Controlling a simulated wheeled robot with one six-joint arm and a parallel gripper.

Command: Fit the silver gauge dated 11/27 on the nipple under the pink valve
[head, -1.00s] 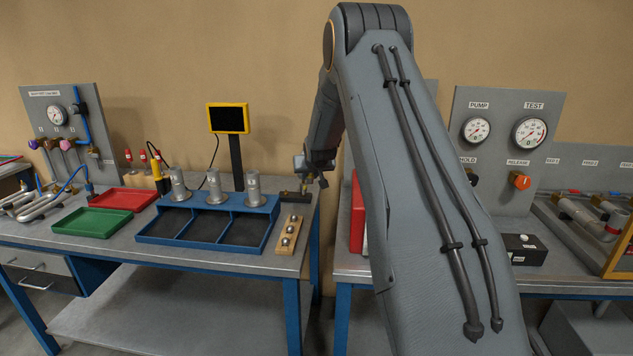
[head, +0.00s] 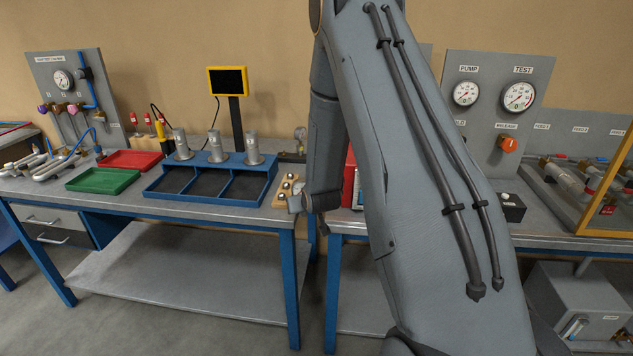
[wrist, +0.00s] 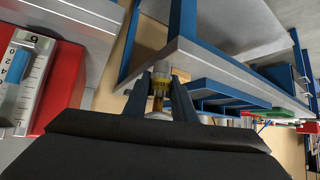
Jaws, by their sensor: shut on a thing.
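The pink valve (head: 80,106) is on the grey panel (head: 100,72) at the far left, right of a purple valve. The nipple under it is too small to make out. A small round gauge (head: 300,133) stands at the bench's back right corner.
A wooden block (head: 284,195) with silver balls is beside my gripper. Green (head: 102,180) and red (head: 133,159) trays and bent pipes (head: 55,168) lie towards the panel. Open floor is in front.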

